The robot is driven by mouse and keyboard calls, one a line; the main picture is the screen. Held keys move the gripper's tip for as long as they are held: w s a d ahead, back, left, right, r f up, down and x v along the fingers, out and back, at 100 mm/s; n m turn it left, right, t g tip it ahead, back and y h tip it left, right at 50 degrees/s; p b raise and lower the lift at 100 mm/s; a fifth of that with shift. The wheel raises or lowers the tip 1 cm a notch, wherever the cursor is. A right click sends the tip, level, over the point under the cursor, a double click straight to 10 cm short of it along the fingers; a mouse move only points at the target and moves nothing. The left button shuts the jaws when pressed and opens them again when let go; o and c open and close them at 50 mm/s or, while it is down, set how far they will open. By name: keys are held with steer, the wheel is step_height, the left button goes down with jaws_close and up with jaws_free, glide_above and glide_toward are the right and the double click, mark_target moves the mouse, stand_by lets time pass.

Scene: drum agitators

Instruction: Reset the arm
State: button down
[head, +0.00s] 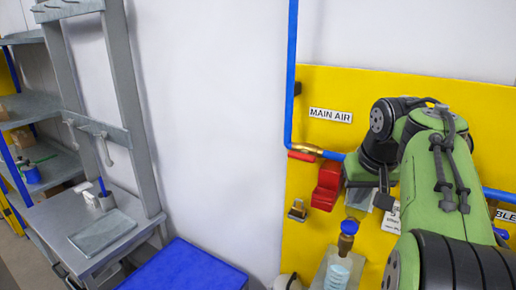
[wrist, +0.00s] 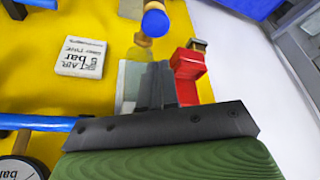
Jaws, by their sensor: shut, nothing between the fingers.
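My green arm (head: 437,185) reaches in from the right in the head view and bends in front of the yellow panel (head: 480,105). There the red block (wrist: 188,75) shows just right of the fingers. Whether they touch anything is not clear.
A blue-knobbed brass fitting (head: 348,228) with a clear bowl (head: 338,268) stands below my gripper. A blue pipe (head: 291,75) with a red-handled valve (head: 303,154) runs along the panel. A grey bench (head: 85,225) and blue box (head: 185,268) lie farther left.

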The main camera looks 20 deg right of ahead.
steer(key=s+a+f+n+y+b, duration=0.1)
steer(key=s+a+f+b, duration=0.2)
steer(key=a, duration=0.4)
steer(key=a+f+n+b, duration=0.15)
steer(key=a+f, duration=0.25)
steer(key=a, duration=0.4)
steer(key=s+a+f+n+t+b, duration=0.1)
steer(key=s+a+f+b, duration=0.3)
steer(key=s+a+f, duration=0.4)
steer(key=s+f+n, duration=0.1)
steer(key=s+f, duration=0.3)
steer(key=f, duration=0.1)
steer(key=shift+f+y, duration=0.4)
steer(key=shift+s+d, duration=0.1)
